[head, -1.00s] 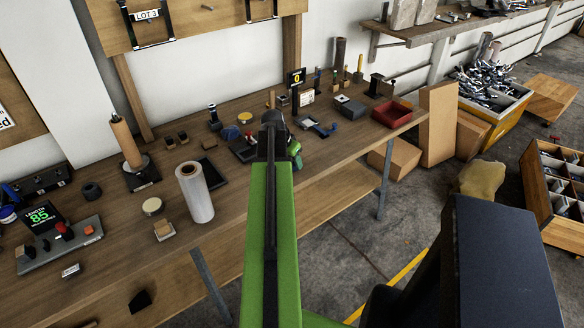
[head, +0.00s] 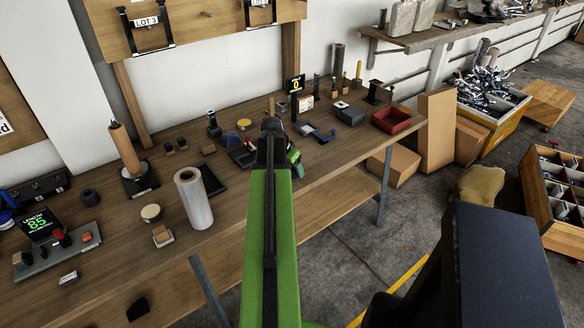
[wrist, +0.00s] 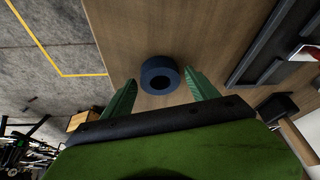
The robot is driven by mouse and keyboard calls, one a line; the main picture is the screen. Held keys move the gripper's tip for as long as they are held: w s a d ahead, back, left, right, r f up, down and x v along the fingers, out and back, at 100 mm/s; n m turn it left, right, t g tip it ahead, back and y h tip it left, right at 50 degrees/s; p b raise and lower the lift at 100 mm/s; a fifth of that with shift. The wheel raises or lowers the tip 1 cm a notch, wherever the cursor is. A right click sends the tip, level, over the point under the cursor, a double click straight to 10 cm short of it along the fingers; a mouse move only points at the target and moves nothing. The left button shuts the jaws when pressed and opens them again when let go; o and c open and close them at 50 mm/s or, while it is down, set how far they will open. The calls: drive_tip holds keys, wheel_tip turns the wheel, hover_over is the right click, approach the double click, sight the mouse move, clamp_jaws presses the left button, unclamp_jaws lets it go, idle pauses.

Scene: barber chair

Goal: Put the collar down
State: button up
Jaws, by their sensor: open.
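The collar (wrist: 159,76), a dark blue ring with a black hole, lies flat on the wooden bench top in the wrist view. My gripper (wrist: 160,78) is open, with one green finger on each side of the collar near the fingertips. I cannot tell whether either finger touches it; a small gap shows on both sides. In the head view my gripper (head: 283,150) is over the bench, mostly behind my green arm, and I cannot make out the collar there.
The bench (head: 262,205) holds a white roll (head: 193,198), a red tray (head: 391,121) and a display reading 85 (head: 40,224). In the wrist view the bench edge lies left of the collar, and a dark tray (wrist: 262,55) lies to the right.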

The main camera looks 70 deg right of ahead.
drive_tip(key=p+v, duration=1)
drive_tip(key=v, duration=0.2)
